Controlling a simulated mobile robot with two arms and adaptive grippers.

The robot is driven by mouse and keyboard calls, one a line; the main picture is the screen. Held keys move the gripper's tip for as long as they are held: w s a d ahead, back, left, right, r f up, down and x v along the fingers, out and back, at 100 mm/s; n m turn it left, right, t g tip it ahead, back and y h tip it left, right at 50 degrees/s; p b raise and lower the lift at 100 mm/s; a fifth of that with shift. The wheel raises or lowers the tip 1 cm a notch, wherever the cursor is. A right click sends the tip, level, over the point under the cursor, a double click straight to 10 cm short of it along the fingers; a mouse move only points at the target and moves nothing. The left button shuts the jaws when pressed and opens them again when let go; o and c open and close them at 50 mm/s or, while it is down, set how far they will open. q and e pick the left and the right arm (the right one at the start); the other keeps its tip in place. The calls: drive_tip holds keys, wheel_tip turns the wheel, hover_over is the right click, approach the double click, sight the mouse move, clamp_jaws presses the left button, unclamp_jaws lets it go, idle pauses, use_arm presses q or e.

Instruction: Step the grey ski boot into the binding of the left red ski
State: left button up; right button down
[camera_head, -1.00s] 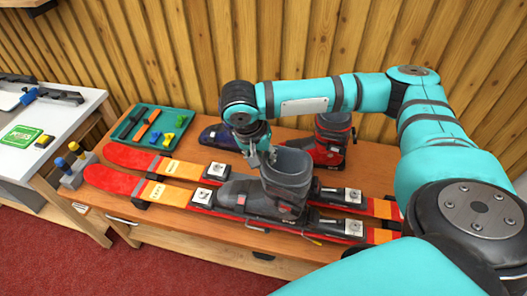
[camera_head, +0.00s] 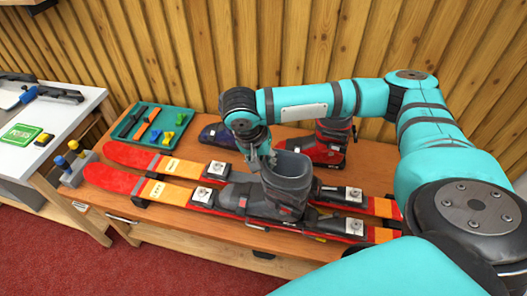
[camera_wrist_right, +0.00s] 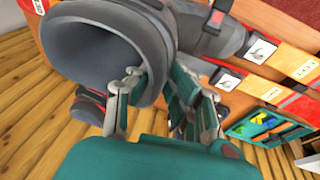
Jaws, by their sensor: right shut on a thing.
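The grey ski boot (camera_head: 288,181) stands over the binding area of the nearer red ski (camera_head: 112,181), toe to the left and cuff up. Its toe is close to the white-topped front binding piece (camera_head: 202,196). Whether the heel is latched cannot be told. My right gripper (camera_head: 266,163) is shut on the boot's cuff rim. In the right wrist view the fingers (camera_wrist_right: 158,82) straddle the cuff wall of the grey boot (camera_wrist_right: 85,50). The farther red ski (camera_head: 130,157) lies parallel behind, partly hidden by the boot. My left gripper is out of view.
A green tray (camera_head: 122,131) of small parts lies at the back left. A grey block with knobbed tools (camera_head: 78,172) sits by the ski tips. The wooden wall is close behind.

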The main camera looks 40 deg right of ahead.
drive_tip(key=shift+r, duration=0.15)
drive_tip(key=c, duration=1.2)
unclamp_jaws()
drive_tip(key=shift+o, duration=1.1)
drive_tip(key=o, duration=0.3)
wheel_tip(320, 180, up, 8)
drive_tip(key=p, duration=0.9)
drive_tip(key=shift+r, duration=1)
